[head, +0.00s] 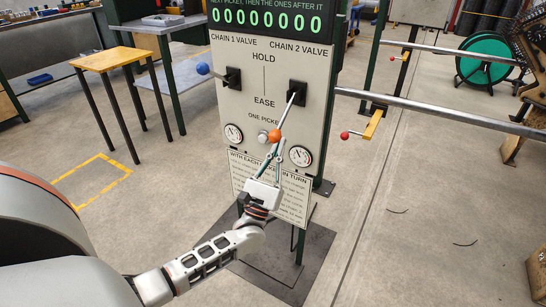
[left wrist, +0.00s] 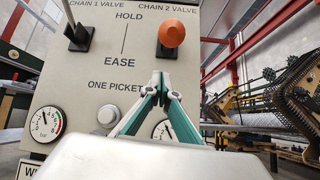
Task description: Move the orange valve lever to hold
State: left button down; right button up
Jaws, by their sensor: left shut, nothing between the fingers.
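The orange valve lever is the Chain 2 one on the upright panel (head: 249,112). Its shaft (head: 287,112) runs from a black mount (head: 297,93) down and left to the orange knob (head: 274,136), which shows below the level of the word EASE in the head view. In the left wrist view the orange knob (left wrist: 171,33) faces the camera and hides most of its shaft. My left gripper (head: 275,150) is shut and empty, its fingertips (left wrist: 161,80) just below the knob. Whether they touch it I cannot tell. My right gripper is not in view.
The Chain 1 lever with a blue knob (head: 203,69) sticks out at the panel's upper left. Gauges (head: 233,134) and a round button (head: 263,136) sit lower on the panel. A yellow-topped table (head: 110,59) stands left. Metal rails (head: 430,107) run off right.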

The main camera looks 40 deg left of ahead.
pick_arm(q)
jog(key=shift+s+d+r, duration=0.35)
jog(key=shift+s+r, duration=0.2)
jog(key=shift+s, duration=0.2)
jog(key=shift+s+d+r, duration=0.3)
jog(key=shift+s+r, duration=0.25)
jog(key=shift+s, duration=0.15)
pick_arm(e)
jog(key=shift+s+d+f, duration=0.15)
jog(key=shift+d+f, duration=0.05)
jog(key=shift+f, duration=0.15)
